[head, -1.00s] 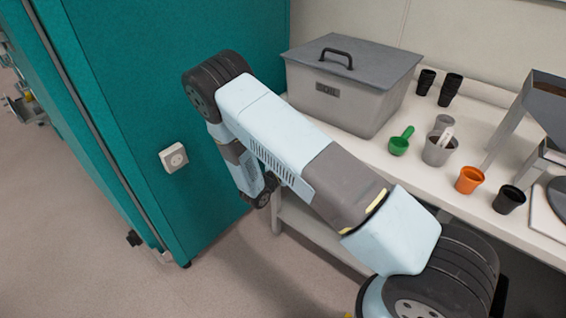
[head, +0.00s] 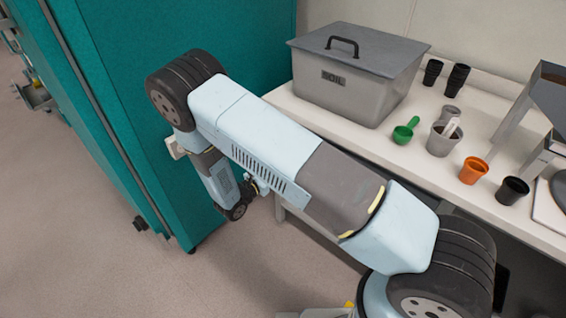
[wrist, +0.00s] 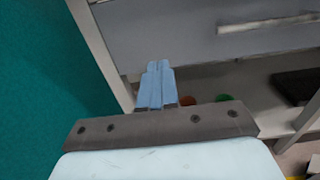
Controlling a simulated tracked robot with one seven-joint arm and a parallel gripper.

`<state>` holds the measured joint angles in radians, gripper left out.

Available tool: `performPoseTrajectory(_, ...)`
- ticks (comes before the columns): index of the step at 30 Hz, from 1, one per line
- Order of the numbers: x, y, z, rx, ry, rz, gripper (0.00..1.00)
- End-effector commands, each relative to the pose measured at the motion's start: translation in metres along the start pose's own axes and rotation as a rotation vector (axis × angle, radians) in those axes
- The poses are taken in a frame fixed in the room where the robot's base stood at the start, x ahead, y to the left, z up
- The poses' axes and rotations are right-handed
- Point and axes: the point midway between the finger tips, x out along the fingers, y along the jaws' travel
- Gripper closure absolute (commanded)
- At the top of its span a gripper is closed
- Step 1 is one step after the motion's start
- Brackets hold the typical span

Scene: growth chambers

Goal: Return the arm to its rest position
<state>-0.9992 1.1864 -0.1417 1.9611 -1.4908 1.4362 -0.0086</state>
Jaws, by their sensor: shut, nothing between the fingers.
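My arm (head: 262,135) stretches from the lower right of the head view up to a bend at the left, then hangs down in front of the teal chamber. The far end of the arm is low beside the bench's left end, and its fingers are hard to make out there. In the wrist view my gripper (wrist: 156,85) shows its two blue fingers together, with nothing between them. Beyond the fingers are a grey drawer front and an open shelf space.
The teal chamber (head: 250,40) stands close on the left. The bench (head: 375,150) holds a grey lidded soil bin (head: 345,95), a green scoop (head: 403,133), an orange pot (head: 473,170) and a black pot (head: 512,190). Open floor (head: 90,240) lies at the lower left.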

Motion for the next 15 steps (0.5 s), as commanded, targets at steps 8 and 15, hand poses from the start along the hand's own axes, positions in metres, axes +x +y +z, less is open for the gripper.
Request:
performPoseTrajectory(8,-0.012,0.001,0.000,0.000,0.000,0.002,1.00)
performPoseTrajectory(15,0.001,-0.004,0.024,0.049,0.026,-0.069,1.00)
